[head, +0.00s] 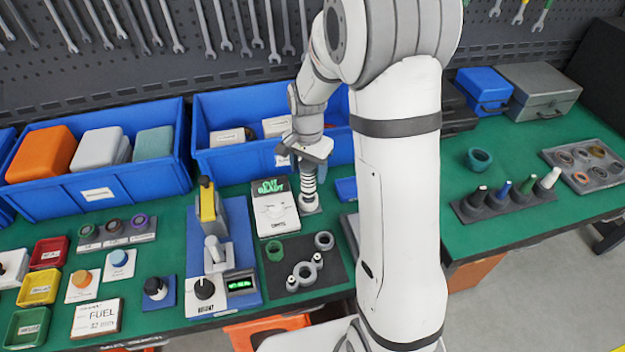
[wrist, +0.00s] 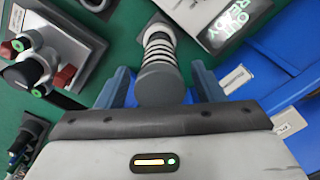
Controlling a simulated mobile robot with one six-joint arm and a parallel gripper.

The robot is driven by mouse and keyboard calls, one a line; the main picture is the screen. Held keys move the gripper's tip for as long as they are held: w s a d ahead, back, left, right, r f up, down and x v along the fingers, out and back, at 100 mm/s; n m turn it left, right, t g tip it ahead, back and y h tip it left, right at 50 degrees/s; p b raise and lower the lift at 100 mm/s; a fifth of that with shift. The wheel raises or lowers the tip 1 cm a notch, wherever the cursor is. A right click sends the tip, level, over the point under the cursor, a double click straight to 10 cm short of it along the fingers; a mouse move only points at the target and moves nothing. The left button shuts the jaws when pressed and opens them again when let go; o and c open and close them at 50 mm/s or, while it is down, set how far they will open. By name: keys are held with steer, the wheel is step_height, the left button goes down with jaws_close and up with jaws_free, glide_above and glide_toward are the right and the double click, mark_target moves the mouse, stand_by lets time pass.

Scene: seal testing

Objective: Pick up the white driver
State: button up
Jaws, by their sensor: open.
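A white-handled driver (head: 548,179) stands at the right end of a dark rack (head: 510,205) on the right of the green bench, tilted in the picture. My gripper (head: 308,158) is far to its left, over the middle of the bench. In the wrist view my gripper (wrist: 160,84) is open, its blue-grey fingers on either side of the grey round head of a striped, spring-like post (wrist: 158,45). I cannot tell whether the fingers touch it. The white driver is not in the wrist view.
Black, blue and green drivers share the rack. A white device with a green display (head: 274,207) stands close left of my gripper. Blue bins (head: 230,160) line the back.

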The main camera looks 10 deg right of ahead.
mark_target(308, 185)
steer(key=shift+f, duration=1.35)
steer(key=shift+c, duration=0.5)
steer(key=c, duration=1.1)
